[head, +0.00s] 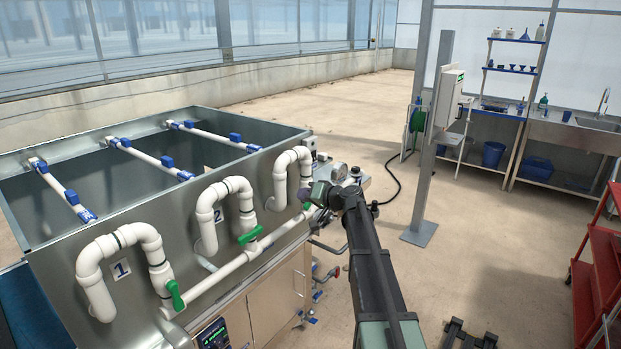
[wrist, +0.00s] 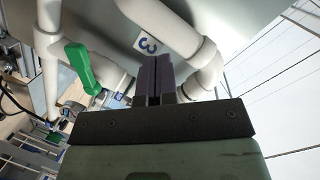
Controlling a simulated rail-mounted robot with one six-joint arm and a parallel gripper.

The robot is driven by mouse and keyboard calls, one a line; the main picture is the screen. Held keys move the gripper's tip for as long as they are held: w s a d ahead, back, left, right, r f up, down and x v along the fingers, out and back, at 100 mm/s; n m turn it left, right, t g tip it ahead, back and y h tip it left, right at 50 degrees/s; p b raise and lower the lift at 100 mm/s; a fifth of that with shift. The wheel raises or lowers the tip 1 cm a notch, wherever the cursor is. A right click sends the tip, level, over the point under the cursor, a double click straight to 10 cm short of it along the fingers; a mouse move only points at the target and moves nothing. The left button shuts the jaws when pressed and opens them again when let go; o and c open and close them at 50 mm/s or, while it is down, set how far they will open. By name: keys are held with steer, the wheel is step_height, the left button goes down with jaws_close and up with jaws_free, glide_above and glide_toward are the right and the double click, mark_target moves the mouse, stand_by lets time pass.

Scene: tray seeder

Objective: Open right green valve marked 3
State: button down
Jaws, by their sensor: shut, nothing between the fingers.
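The right green valve marked 3 shows in the wrist view as a green lever handle (wrist: 83,68) beside white piping, left of the fingers. The "3" label (wrist: 146,45) is on the grey tank wall just beyond the fingertips. In the head view only a small bit of the green handle (head: 307,206) shows, at the foot of the right white pipe loop (head: 281,178); my arm hides much of that area. My gripper (wrist: 155,76) is shut and empty, its dark fingers close to the white pipes and apart from the handle in the picture.
Valves 1 (head: 175,295) and 2 (head: 250,235) have green handles on the same white manifold pipe (head: 220,272). The metal tank (head: 180,230) stands behind the pipes. A grey post (head: 432,140) rises to the right. Open floor lies right of my arm.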

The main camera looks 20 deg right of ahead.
step_height(320, 180, up, 6)
steer(key=s+a+n+g+h+p, duration=0.1)
steer(key=s+a+n+h+p, duration=0.1)
steer(key=n+p, duration=0.15)
steer(key=n+g+h+b, duration=0.2)
steer(key=n+h+b, duration=0.35)
steer(key=n, duration=0.25)
glide_above(307, 204)
steer(key=s+a, duration=0.3)
step_height(307, 204, down, 9)
steer(key=f+b, duration=0.1)
steer(key=d+f+b, duration=0.1)
steer(key=w+d+f, duration=0.1)
steer(key=shift+f+b, duration=0.25)
steer(key=shift+b, duration=0.15)
steer(key=shift+f+t, duration=0.15)
steer(key=shift+t, duration=0.15)
